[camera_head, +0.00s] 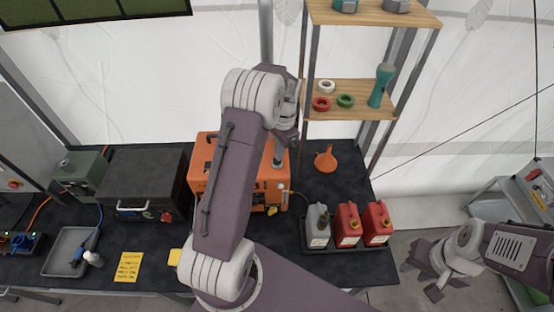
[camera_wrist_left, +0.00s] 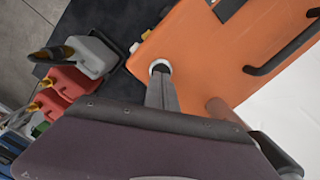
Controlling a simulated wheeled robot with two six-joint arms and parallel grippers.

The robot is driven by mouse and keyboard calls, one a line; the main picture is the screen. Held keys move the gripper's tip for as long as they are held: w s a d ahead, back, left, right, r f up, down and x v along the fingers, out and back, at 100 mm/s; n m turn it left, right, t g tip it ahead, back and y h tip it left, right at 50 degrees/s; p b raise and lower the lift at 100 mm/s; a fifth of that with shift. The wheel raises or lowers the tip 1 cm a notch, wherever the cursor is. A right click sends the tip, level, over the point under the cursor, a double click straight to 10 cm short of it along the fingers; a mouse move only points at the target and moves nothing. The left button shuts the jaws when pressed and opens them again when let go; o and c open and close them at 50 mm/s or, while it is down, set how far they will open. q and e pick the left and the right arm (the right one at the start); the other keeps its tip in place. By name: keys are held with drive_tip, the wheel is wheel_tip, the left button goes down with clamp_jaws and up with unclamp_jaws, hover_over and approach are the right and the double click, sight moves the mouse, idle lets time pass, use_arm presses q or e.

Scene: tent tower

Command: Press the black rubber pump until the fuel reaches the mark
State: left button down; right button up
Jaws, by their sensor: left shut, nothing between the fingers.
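The orange generator (camera_head: 204,150) stands on the black table, largely behind my left arm; it also fills much of the left wrist view (camera_wrist_left: 215,60). A white ring (camera_wrist_left: 160,64) sits on its top. My left gripper (camera_head: 279,162) is shut and empty, pointing down at the generator's right part. In the left wrist view its fingertips (camera_wrist_left: 160,76) are at the white ring and cover its middle. I cannot make out the black rubber pump, the fuel level or the mark. My right gripper (camera_head: 418,281) is open and empty, right of the table.
A grey can (camera_head: 317,222) and two red cans (camera_head: 347,222) stand in a tray right of the generator. An orange funnel (camera_head: 326,160) lies behind them. A black case (camera_head: 140,180), a yellow note (camera_head: 128,266) and a grey tray (camera_head: 62,262) are on the left. Wooden shelves (camera_head: 350,92) rise behind.

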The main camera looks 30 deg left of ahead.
use_arm(q)
drive_tip(key=shift+f, duration=0.45)
drive_tip(key=shift+w+d+r, duration=0.1)
drive_tip(key=shift+r, duration=0.15)
drive_tip(key=w+p, duration=0.1)
drive_tip(key=d+r+p, duration=0.1)
drive_tip(key=shift+w+p, duration=0.4)
drive_tip(key=shift+w+d, duration=0.1)
drive_tip(key=shift+w, duration=0.25)
drive_tip(key=shift+w+f, duration=0.1)
drive_tip(key=shift+f, duration=0.1)
drive_tip(key=shift+r, duration=0.15)
wheel_tip(320, 180, up, 9)
drive_tip(key=b, duration=0.2)
drive_tip(key=shift+w+d, duration=0.25)
drive_tip(key=shift+w, duration=0.15)
drive_tip(key=shift+w, duration=0.1)
